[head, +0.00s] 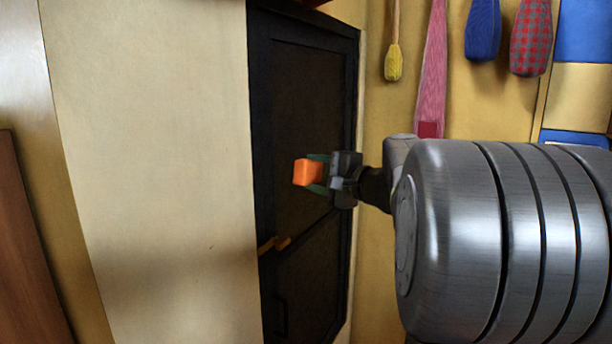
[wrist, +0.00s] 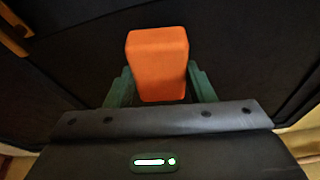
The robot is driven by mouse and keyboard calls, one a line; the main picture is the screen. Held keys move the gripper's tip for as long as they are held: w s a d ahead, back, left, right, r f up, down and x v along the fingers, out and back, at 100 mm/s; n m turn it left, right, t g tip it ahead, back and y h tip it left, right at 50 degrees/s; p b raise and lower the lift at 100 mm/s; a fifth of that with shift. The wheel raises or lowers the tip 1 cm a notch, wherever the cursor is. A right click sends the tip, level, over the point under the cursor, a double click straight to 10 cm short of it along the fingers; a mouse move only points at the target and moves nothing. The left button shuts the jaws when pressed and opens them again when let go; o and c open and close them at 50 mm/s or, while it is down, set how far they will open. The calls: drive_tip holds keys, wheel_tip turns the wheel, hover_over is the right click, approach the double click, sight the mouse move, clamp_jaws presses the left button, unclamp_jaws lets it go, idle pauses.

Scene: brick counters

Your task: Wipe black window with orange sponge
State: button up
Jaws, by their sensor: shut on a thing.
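The orange sponge (head: 307,172) is a small block held between the green fingers of my gripper (head: 321,174). In the wrist view the sponge (wrist: 158,64) stands out from my gripper (wrist: 160,88), with one finger on each side. The black window (head: 308,110) is a dark framed panel behind the sponge in the head view. In the wrist view its dark surface (wrist: 255,50) fills most of the background. I cannot tell whether the sponge touches it.
A yellow-orange handle (head: 275,244) sits on the left side of the black frame, below the sponge. A pale wall panel (head: 150,150) is to the left. A yellow brush (head: 393,62), a pink cloth (head: 432,80), and blue (head: 483,30) and red checked (head: 530,38) items hang at the upper right.

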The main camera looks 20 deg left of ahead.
drive_tip(key=shift+d, duration=0.4)
drive_tip(key=shift+d, duration=0.1)
drive_tip(key=shift+s+d+b, duration=0.15)
drive_tip(key=shift+d+b, duration=0.25)
drive_tip(key=shift+d, duration=1)
